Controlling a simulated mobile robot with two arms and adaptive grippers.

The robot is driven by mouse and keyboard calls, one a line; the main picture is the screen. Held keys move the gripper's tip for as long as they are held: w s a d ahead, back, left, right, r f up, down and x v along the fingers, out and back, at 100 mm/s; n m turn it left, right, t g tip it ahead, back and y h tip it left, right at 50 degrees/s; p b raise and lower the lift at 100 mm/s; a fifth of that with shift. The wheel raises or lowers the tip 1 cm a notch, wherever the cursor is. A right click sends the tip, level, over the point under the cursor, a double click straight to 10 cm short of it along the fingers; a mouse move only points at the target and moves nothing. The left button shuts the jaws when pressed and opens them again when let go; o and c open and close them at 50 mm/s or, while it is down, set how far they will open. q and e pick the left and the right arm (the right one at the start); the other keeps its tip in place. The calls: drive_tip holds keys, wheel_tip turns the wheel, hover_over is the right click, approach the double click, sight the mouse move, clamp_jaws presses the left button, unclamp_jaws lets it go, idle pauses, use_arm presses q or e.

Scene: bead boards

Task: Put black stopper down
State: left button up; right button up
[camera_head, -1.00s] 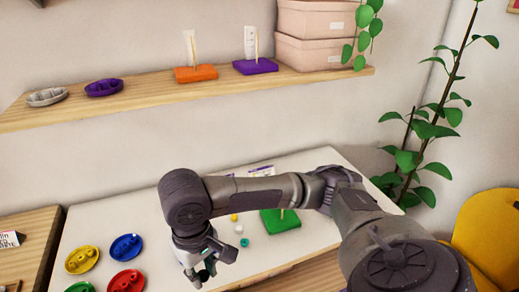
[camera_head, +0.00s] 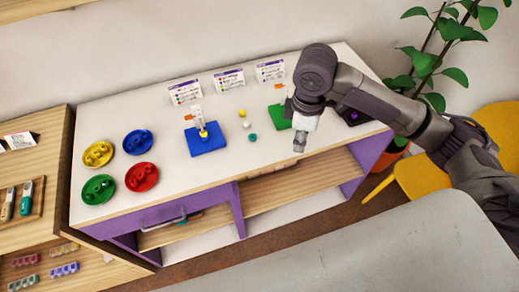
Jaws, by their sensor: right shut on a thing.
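My right gripper (camera_head: 299,146) points down beside the green bead board (camera_head: 279,118), near the white table's front edge. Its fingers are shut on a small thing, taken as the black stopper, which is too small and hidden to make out. A blue bead board (camera_head: 208,140) stands left of it with a yellow bead (camera_head: 204,133) on its peg. Loose yellow (camera_head: 242,113), white (camera_head: 247,125) and teal (camera_head: 252,137) beads lie between the boards. My left gripper is not in view.
Yellow (camera_head: 98,154), blue (camera_head: 138,142), green (camera_head: 98,189) and red (camera_head: 141,177) dishes stand on the left of the white table (camera_head: 175,185). A dark dish (camera_head: 354,116) lies at the right, partly behind my arm. Cards (camera_head: 229,79) stand at the back.

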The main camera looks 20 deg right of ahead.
drive_tip(key=shift+w+d+f+n, duration=0.25)
drive_tip(key=shift+d+f+n, duration=0.1)
drive_tip(key=shift+n, duration=0.45)
drive_tip(key=shift+w+a+f, duration=0.15)
drive_tip(key=shift+w, duration=0.05)
drive_tip(key=p, duration=0.2)
hover_over(259, 152)
wheel_tip(259, 152, down, 7)
drive_tip(key=shift+r, duration=0.15)
wheel_tip(259, 152, down, 3)
drive_tip(key=shift+f+p, duration=0.1)
drive_tip(key=shift+p, duration=0.45)
drive_tip(key=shift+f, duration=0.45)
drive_tip(key=o, duration=0.4)
drive_tip(key=shift+f, duration=0.1)
drive_tip(key=shift+o, duration=0.2)
wheel_tip(259, 152, up, 12)
drive_tip(key=b, duration=0.1)
